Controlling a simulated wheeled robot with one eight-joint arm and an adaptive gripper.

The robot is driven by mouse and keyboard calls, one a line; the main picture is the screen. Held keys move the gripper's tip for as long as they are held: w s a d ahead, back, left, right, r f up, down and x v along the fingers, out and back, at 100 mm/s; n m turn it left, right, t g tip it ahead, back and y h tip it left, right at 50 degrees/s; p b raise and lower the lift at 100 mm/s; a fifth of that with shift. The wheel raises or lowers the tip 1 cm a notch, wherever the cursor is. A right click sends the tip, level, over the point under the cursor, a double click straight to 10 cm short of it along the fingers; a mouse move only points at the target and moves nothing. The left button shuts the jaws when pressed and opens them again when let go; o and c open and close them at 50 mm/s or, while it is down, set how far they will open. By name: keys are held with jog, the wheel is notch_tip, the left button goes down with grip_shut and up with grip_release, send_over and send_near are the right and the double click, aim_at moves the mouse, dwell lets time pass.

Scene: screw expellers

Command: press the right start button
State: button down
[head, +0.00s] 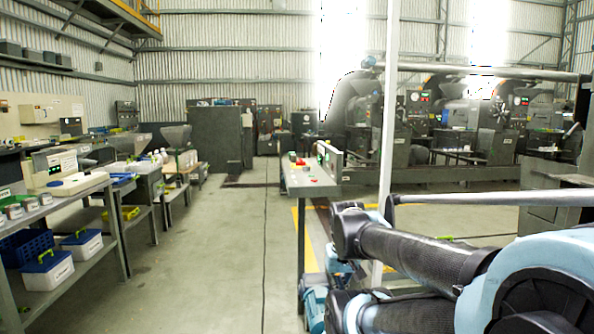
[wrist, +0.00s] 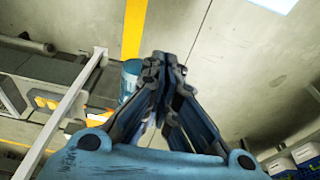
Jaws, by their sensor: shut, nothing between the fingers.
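A grey control console (head: 313,189) on legs stands near the middle of the head view. It carries a red button (head: 299,162) and other small red and green controls, too small to tell apart. I cannot tell which one is the right start button. My gripper (wrist: 164,62) shows in the wrist view with its blue and black fingers together and nothing held. It is over the floor area, and no console button is clear in that view. In the head view only my arm shows, at the lower right, and the gripper cannot be made out.
A white post (head: 388,120) stands right of the console, with a rail beside it. Shelves with boxes (head: 75,245) line the left. The floor aisle (head: 225,240) between is clear.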

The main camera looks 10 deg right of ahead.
jog(key=w+r+t, duration=0.2)
jog(key=w+r, duration=0.9)
jog(key=w, duration=0.5)
jog(key=w+r+t, duration=0.2)
jog(key=w+r, duration=1)
jog(key=w, duration=0.4)
jog(key=w+r+t, duration=0.2)
jog(key=w+r, duration=0.9)
jog(key=w, duration=0.5)
jog(key=shift+d+r+t, duration=0.15)
jog(key=shift+r+t, duration=0.25)
send_over(311, 176)
jog(key=f, duration=0.7)
jog(key=shift+w+d, duration=0.15)
jog(key=shift+w, duration=0.2)
notch_tip(311, 176, down, 2)
jog(key=shift+f, duration=1.1)
